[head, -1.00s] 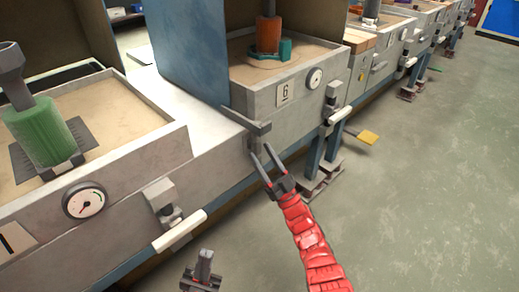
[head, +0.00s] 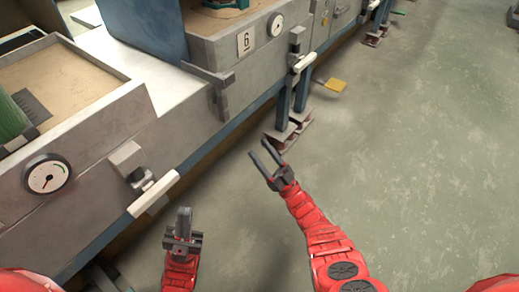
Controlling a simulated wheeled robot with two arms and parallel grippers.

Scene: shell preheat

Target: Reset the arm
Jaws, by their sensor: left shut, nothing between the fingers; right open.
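My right gripper (head: 266,167) is open and empty in the head view, held over the green floor in front of the preheat stations. Its red arm comes up from the lower right. My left gripper (head: 184,215) is shut and empty at the lower left, upright in front of the nearer station. Neither gripper touches anything that I can see.
The nearer station with a round gauge (head: 46,174) and a white-handled lever (head: 153,193) is at the left. The station marked 6 (head: 246,41) has a grey bar (head: 207,74) sticking out. A yellow pedal (head: 334,85) lies low beyond. The floor (head: 420,160) at right is clear.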

